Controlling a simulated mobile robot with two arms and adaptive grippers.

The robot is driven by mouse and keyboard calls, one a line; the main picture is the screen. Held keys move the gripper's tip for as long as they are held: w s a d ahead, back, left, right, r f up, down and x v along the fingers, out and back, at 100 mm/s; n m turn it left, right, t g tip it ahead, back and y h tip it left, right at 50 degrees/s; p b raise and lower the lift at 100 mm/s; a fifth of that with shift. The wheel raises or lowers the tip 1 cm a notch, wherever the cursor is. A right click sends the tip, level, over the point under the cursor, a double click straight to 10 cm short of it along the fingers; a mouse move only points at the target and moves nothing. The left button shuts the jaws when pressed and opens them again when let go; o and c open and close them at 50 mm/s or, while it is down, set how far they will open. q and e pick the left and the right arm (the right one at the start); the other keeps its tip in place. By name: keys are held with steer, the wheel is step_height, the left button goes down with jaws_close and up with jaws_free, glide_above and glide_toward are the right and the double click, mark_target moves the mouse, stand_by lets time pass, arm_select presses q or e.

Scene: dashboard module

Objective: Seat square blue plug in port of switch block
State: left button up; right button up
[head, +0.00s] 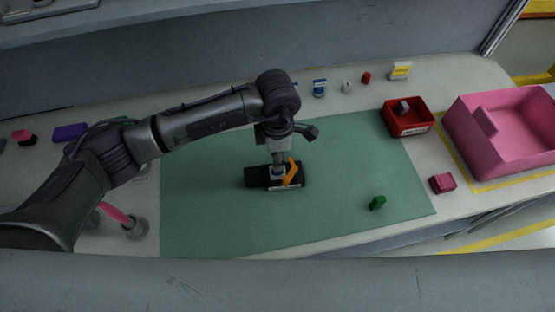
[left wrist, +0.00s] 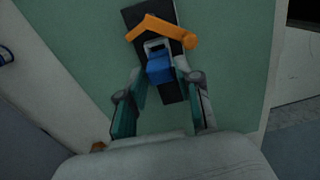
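The black switch block (head: 258,176) lies on the green mat, with an orange angled part across it. It also shows in the left wrist view (left wrist: 134,16), with a pale square port frame. My left gripper (head: 278,166) points down over the block. In the left wrist view, the square blue plug (left wrist: 159,70) is between the fingertips of my left gripper (left wrist: 161,76), which look closed on its sides. The plug is at the port frame; how deep it sits cannot be told. In the head view the gripper mostly hides the plug. My right gripper is not in view.
A red bin (head: 407,128) stands right of the mat, beside a large pink bin (head: 515,160). A green piece (head: 377,202) lies on the mat at right, and a pink block (head: 442,183) near the front edge. Several small items line the back. The mat (head: 340,150) is mostly clear.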

arm_select(q)
steer(key=shift+f, duration=1.35)
jaws_close()
